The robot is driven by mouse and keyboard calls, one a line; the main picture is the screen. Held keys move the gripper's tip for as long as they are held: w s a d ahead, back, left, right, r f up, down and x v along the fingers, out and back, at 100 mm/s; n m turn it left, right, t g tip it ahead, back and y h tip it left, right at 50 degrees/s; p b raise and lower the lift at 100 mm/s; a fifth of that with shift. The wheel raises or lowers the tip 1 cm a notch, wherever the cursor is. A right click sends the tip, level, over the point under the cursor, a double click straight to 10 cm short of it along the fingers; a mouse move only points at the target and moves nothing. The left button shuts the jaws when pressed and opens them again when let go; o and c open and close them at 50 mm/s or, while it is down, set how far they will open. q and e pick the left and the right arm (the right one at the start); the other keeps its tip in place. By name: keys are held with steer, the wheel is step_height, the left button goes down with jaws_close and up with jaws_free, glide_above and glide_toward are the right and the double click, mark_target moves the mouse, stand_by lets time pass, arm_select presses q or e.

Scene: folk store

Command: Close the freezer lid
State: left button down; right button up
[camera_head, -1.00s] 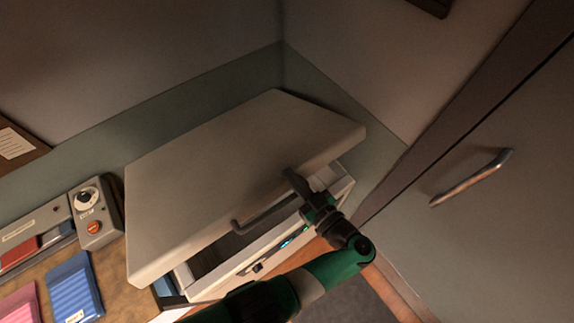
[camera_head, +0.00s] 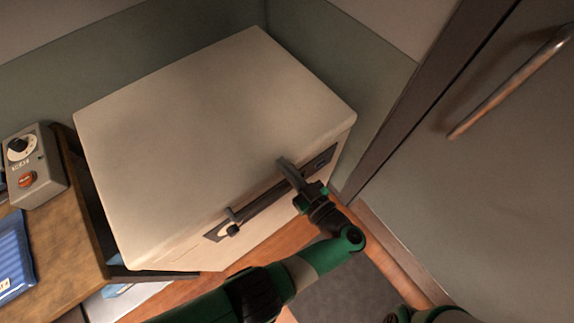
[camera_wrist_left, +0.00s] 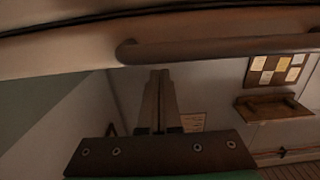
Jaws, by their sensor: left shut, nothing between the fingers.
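The freezer lid (camera_head: 215,120) is a pale, flat slab lying down on the pale freezer body (camera_head: 185,252), and I see no gap along its front. A dark bar handle (camera_head: 265,202) runs along the front. My left gripper (camera_head: 283,166) is shut and empty, its fingertips at the lid's front edge near the handle's right part; I cannot tell whether they touch. In the left wrist view the shut fingers (camera_wrist_left: 158,78) point up just below the handle bar (camera_wrist_left: 220,48). My right gripper is out of view.
A wooden counter (camera_head: 65,235) at the left holds a grey control box (camera_head: 35,168) and a blue item (camera_head: 12,255). A grey door with a metal handle (camera_head: 510,80) stands at the right. The left wrist view shows a notice board (camera_wrist_left: 275,70).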

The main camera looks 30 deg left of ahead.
arm_select(q)
steer(key=shift+s+a+f+b, duration=0.15)
steer(key=shift+f+b, duration=0.65)
steer(key=shift+f, duration=0.85)
arm_select(e)
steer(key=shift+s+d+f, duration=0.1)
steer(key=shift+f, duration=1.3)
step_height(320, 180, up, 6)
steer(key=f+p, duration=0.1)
steer(key=p, duration=0.4)
arm_select(q)
steer(key=shift+y, duration=0.3)
steer(key=r, duration=0.1)
steer(key=d+r+b, duration=0.1)
steer(key=r, duration=0.1)
steer(key=d+r+b, duration=0.1)
steer(key=shift+s+r, duration=0.2)
steer(key=shift+r, duration=0.15)
steer(key=f+b+v, duration=0.1)
steer(key=b+v, duration=0.4)
steer(key=v, duration=0.2)
steer(key=shift+s+d+f, duration=0.25)
steer(key=shift+s+f, duration=0.05)
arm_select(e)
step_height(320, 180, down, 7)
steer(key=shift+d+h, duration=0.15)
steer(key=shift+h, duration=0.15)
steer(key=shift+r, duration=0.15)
